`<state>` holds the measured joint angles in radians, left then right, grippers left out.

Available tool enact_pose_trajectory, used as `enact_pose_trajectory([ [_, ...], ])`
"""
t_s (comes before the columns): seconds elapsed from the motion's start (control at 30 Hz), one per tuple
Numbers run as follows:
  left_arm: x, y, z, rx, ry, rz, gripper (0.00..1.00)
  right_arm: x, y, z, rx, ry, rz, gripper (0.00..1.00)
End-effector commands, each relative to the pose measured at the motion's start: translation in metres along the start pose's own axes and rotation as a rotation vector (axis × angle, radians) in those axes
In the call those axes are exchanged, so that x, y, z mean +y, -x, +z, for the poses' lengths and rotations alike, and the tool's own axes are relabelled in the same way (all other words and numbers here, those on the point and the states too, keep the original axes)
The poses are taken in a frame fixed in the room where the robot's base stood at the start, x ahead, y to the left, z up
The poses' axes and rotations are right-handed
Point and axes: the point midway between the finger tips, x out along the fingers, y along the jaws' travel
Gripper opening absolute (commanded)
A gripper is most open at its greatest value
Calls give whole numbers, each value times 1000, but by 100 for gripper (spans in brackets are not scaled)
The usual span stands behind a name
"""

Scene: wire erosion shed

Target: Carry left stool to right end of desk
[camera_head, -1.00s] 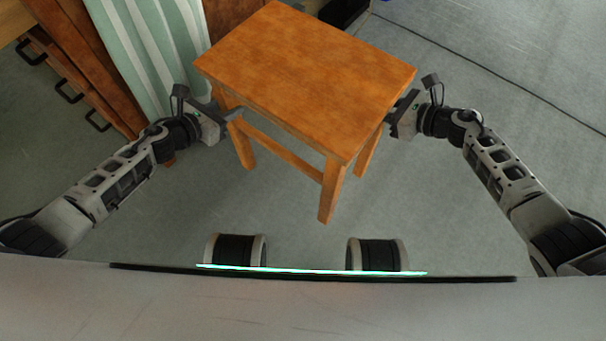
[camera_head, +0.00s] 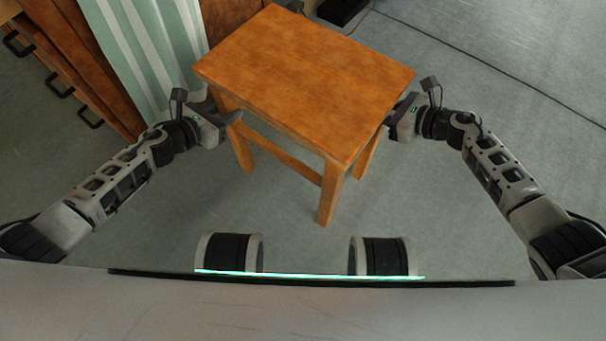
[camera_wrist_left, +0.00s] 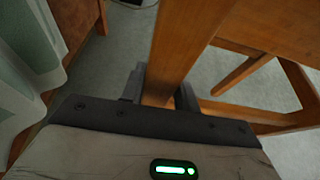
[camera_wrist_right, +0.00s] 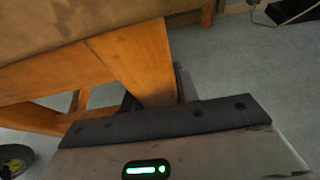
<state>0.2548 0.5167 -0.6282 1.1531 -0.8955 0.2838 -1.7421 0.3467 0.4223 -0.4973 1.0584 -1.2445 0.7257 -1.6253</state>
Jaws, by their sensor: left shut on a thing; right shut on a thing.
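The wooden stool (camera_head: 305,75) has an orange-brown rectangular seat and stands upright between my two arms in the head view. My left gripper (camera_head: 232,117) is shut on a stool leg at the left side, below the seat. In the left wrist view the leg (camera_wrist_left: 180,50) runs between the fingers. My right gripper (camera_head: 391,118) is at the right side below the seat. In the right wrist view it is shut on another leg (camera_wrist_right: 143,60). The fingertips are partly hidden by the legs. I cannot tell whether the stool's feet touch the floor.
A wooden drawer unit (camera_head: 75,70) with dark handles stands at the left. A pale green striped curtain (camera_head: 150,60) hangs beside it, close to my left gripper. A dark object (camera_head: 343,10) lies at the top. The grey floor (camera_head: 500,80) at the right is clear.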

Motion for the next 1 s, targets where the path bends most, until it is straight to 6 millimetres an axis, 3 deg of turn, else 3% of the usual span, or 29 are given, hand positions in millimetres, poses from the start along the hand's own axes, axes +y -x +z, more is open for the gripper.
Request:
enact_pose_trajectory([
  [0.17, -1, -7, -4, -15, -1, -4, 0, 0, -6, -4, -14, 4, 3, 0],
  [0.2, -2, -5, -9, -3, 0, -4, 36, 2, -6, -10, -2, 1, 5, 36],
  [0.27, -2, -5, -8, -2, 0, -4, 53, 2, -5, -9, -1, 1, 5, 53],
  [0.67, 0, 4, -10, 1, -1, 0, 53, 0, -4, -9, 0, 0, 1, 53],
  [1.0, -1, 71, -11, 3, 0, -3, 53, 0, -4, -9, 0, 0, 1, 53],
])
